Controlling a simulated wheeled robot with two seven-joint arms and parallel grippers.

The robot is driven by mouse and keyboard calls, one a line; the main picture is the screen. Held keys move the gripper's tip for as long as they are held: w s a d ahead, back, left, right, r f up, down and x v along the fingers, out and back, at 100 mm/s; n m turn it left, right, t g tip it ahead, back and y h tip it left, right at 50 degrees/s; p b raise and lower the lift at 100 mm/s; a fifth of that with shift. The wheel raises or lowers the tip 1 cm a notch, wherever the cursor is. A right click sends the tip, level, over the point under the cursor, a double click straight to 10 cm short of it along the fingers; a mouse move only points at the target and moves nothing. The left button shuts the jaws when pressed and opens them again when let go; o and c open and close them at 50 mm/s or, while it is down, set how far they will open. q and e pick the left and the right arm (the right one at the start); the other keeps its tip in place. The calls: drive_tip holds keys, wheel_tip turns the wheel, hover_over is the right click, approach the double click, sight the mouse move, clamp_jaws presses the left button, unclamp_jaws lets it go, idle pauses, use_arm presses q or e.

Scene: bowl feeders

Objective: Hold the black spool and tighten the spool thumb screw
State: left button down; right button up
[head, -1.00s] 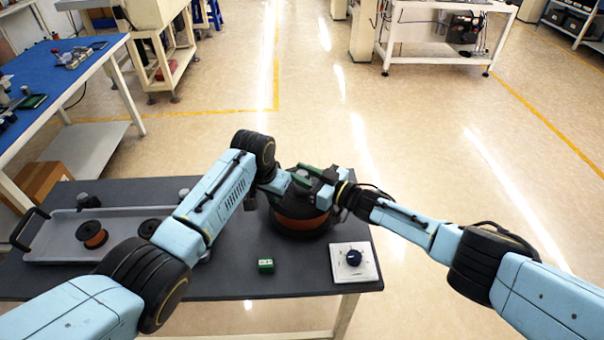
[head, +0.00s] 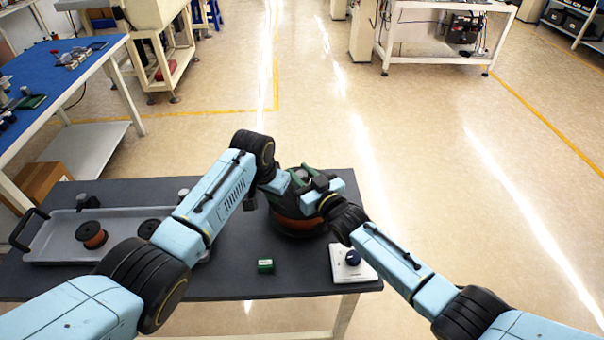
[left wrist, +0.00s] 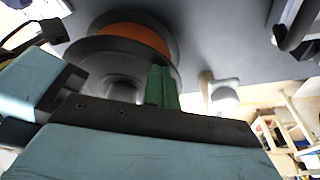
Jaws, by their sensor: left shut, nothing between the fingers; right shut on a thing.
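The black spool (head: 296,224), with orange-brown winding, stands on the dark table below both hands. In the left wrist view its flanges, winding (left wrist: 135,37) and pale hub (left wrist: 122,88) show at the top. My left gripper (head: 296,184) is at the top of the spool; its green fingers (left wrist: 163,88) are shut with nothing between them, close to the hub. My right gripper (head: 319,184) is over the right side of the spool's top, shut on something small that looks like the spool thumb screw. The hands hide the screw itself, so its seating cannot be seen.
A grey tray (head: 60,232) with small spools is on the table at left. A green block (head: 265,266) and a white plate (head: 343,272) with a dark blue knob (head: 352,258) are near the front edge. The table's front middle is mostly clear.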

drive_tip(key=shift+s+a, duration=0.1)
drive_tip(key=shift+a, duration=0.15)
drive_tip(key=o, duration=0.9)
drive_tip(key=shift+o, duration=0.2)
drive_tip(key=shift+d, duration=0.15)
drive_tip(key=v, duration=1.2)
drive_tip(key=shift+s, duration=0.1)
